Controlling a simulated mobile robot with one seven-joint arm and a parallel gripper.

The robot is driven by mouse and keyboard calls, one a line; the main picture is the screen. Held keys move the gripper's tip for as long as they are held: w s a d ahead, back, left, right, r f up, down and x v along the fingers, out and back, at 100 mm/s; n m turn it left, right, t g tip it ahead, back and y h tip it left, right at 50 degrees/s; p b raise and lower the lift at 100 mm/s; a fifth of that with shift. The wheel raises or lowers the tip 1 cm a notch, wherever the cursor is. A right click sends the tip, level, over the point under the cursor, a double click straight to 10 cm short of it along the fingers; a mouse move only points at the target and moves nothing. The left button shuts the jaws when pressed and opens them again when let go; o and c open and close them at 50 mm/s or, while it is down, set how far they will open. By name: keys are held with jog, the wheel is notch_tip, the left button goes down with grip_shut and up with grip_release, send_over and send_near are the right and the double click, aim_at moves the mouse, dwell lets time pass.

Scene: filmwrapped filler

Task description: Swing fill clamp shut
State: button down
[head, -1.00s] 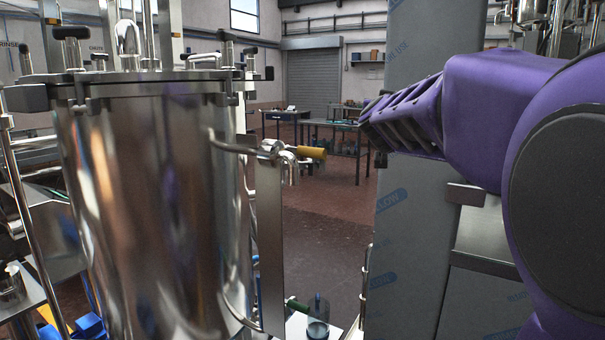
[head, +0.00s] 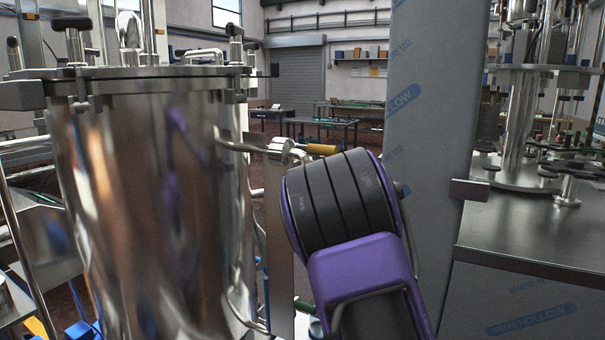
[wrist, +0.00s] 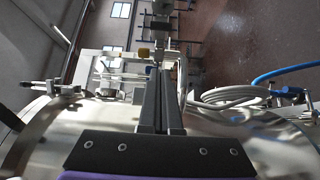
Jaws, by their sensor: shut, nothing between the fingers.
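The clamp handle (head: 320,149) is a short yellow grip on a metal fitting (head: 285,147) at the right side of the big polished steel vessel (head: 150,200). In the wrist view a small yellow piece (wrist: 143,52), likely the same handle, shows just beyond and left of my fingertips. I cannot tell how far the clamp is swung. My gripper (wrist: 161,72) is shut and empty, its two dark fingers side by side. In the head view my purple and grey arm stands right of the vessel, just below the handle, and hides the fingers.
A grey wrapped column (head: 425,100) stands right of my arm, with a steel bench (head: 530,235) beyond it. In the wrist view, white hose coils (wrist: 225,97) and a blue hose (wrist: 285,71) lie at right. Open floor and work tables (head: 320,128) are behind.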

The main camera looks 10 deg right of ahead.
jog(key=w+d+p, duration=0.1)
jog(key=w+p, duration=0.1)
jog(key=w, duration=1.1)
jog(key=shift+d+p, duration=0.15)
jog(key=shift+p, duration=0.25)
